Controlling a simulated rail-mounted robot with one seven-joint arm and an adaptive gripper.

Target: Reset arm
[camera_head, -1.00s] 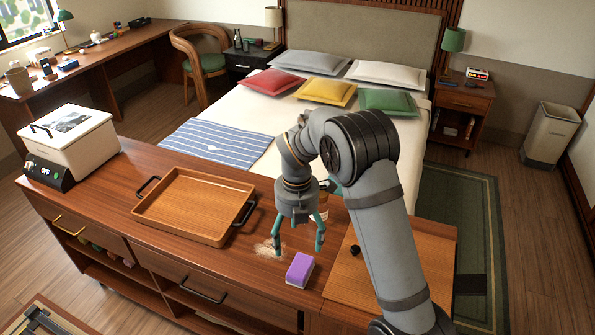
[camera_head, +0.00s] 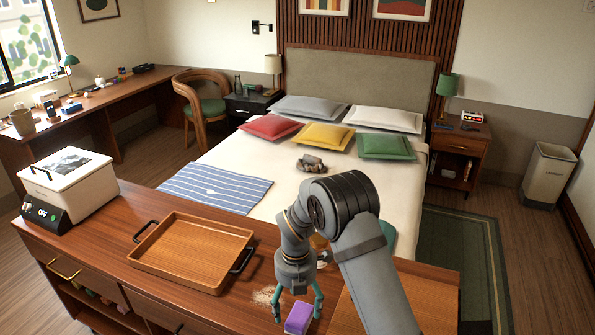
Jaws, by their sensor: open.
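A patch of pale crumbs (camera_head: 267,296) lies by the left finger. My arm hides part of the counter and something brownish behind the gripper.
A wooden tray (camera_head: 147,265) with black handles lies left of my gripper. A white appliance (camera_head: 88,193) marked OFF stands at the counter's left end. A wooden board (camera_head: 425,290) lies on the right. Behind is the bed with pillows (camera_head: 325,136) and a small grey object (camera_head: 311,165).

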